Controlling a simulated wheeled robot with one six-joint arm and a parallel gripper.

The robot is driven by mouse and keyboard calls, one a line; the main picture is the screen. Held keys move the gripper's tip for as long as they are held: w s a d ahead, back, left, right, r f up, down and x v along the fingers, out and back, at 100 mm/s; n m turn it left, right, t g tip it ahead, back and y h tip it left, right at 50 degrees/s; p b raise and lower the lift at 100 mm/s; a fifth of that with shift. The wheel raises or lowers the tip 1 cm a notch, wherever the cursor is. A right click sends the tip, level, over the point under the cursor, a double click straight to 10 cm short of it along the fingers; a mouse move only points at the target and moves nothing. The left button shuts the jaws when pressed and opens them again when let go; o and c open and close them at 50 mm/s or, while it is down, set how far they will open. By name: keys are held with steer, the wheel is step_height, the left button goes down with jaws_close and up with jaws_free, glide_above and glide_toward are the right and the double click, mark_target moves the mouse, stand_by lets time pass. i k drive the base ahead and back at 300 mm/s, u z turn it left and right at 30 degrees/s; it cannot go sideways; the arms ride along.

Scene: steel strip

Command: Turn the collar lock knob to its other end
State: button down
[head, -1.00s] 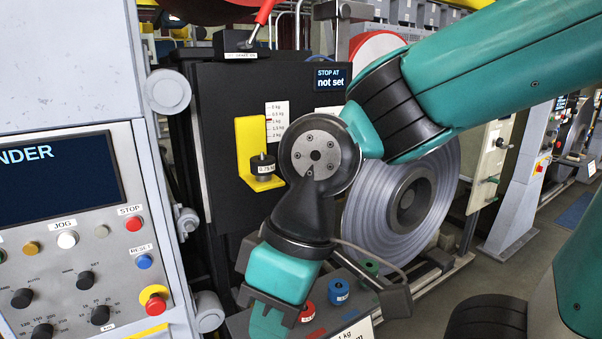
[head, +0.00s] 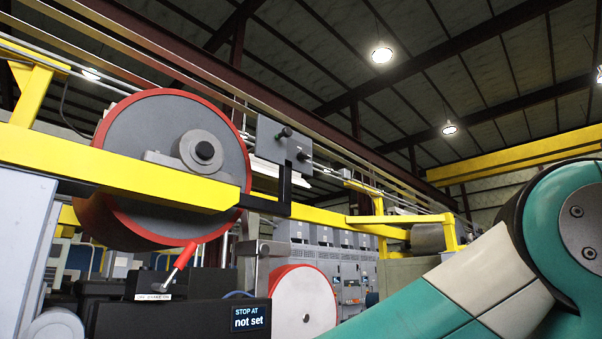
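A grey block (head: 284,140) with dark round knobs (head: 285,132) sits by the thin rods above the yellow beam, in the upper middle of the head view. One of these may be the collar lock knob; no label shows there, so I cannot tell, nor at which end it stands. My arm fills the lower right of the head view. My gripper is out of view, so its opening and whatever it is near are hidden.
A large red-rimmed roller (head: 115,140) stands left behind the yellow beam (head: 110,172). Below it, a red-handled lever (head: 182,258) rises from a black housing with a "STOP AT not set" display (head: 249,318). A red-and-white disc (head: 303,300) stands beside it. Open space lies under the roof.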

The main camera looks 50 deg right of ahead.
mark_target(300, 156)
steer(key=u, duration=0.1)
steer(key=k, duration=0.45)
steer(key=z, duration=0.85)
steer(key=i, duration=1.3)
steer(key=z, duration=0.2)
